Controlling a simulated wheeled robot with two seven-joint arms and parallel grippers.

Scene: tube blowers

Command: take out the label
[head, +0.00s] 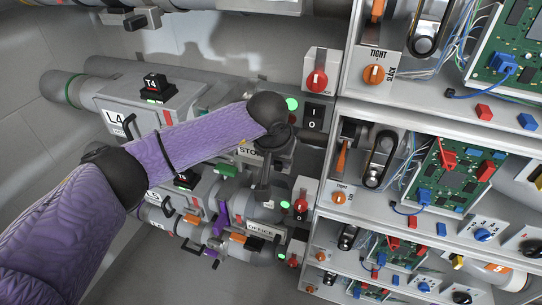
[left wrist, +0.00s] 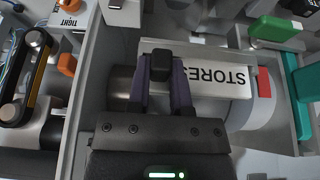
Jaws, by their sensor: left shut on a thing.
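The label, a white plate reading STORES, shows upside down in the left wrist view (left wrist: 222,80). It lies along a grey cylindrical tube unit. In the head view only its first letters (head: 250,152) show, and my arm hides the rest. My left gripper (left wrist: 162,68) is shut at the label's end, its two purple fingers closed around a black piece there. The label still lies along the tube. In the head view my left gripper (head: 278,150) is mostly hidden below the dark wrist. My right gripper is not in view.
Other tube units bear an L4 plate (head: 116,121) and an OFFICE label (head: 266,228). Shelves with green circuit boards (head: 458,172) and orange TIGHT knobs (head: 339,198) fill the right. A black I/O switch (head: 313,115) stands close by the gripper. Grey floor is clear at lower middle.

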